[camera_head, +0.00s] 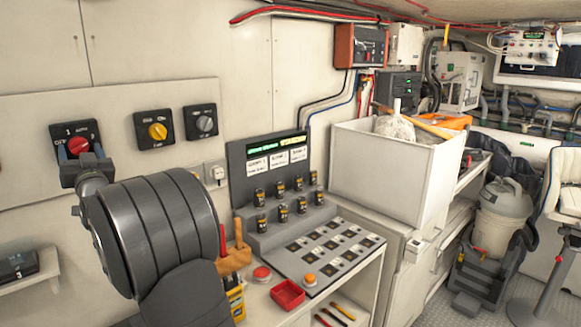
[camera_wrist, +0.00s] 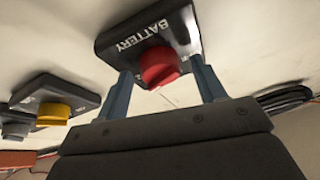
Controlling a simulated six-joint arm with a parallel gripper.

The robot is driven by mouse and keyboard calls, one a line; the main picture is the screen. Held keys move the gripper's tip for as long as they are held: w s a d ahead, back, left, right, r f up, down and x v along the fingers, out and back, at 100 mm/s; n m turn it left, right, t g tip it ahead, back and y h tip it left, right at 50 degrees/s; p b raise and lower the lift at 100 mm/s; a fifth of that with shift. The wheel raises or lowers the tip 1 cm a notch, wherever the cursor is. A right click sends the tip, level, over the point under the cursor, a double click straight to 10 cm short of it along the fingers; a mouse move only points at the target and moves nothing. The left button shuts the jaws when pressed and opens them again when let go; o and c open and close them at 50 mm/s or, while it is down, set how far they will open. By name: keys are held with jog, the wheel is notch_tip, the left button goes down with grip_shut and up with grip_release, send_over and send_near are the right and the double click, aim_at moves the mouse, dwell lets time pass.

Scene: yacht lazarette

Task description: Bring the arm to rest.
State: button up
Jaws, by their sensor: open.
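My gripper (camera_head: 80,160) is at the left in the head view, up at a black switch (camera_head: 76,133) with a red knob (camera_head: 78,146) on the wall panel. In the wrist view its two blue-grey fingers (camera_wrist: 166,95) are open, one on each side of the red knob (camera_wrist: 158,66). A gap shows between each finger and the knob. The switch is labelled BATTERY (camera_wrist: 143,36) in the wrist view. My dark grey arm fills the lower left of the head view.
A switch with a yellow knob (camera_head: 157,131) and one with a grey knob (camera_head: 204,123) sit to the right on the panel. A console with small cylinders (camera_head: 280,212), a red tray (camera_head: 287,294) and a white bin (camera_head: 385,165) stand further right. A small shelf (camera_head: 30,278) is at lower left.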

jog(key=n+g, duration=0.1)
jog(key=n, duration=0.2)
jog(key=n+g+y, duration=0.1)
jog(key=n, duration=0.2)
jog(key=shift+w+d+g+y, duration=0.2)
jog(key=shift+g+y, duration=0.1)
jog(key=shift+g, duration=0.1)
jog(key=shift+s+d+n, duration=0.15)
jog(key=shift+s+n, duration=0.05)
jog(key=shift+n, duration=0.1)
jog(key=shift+v, duration=1.6)
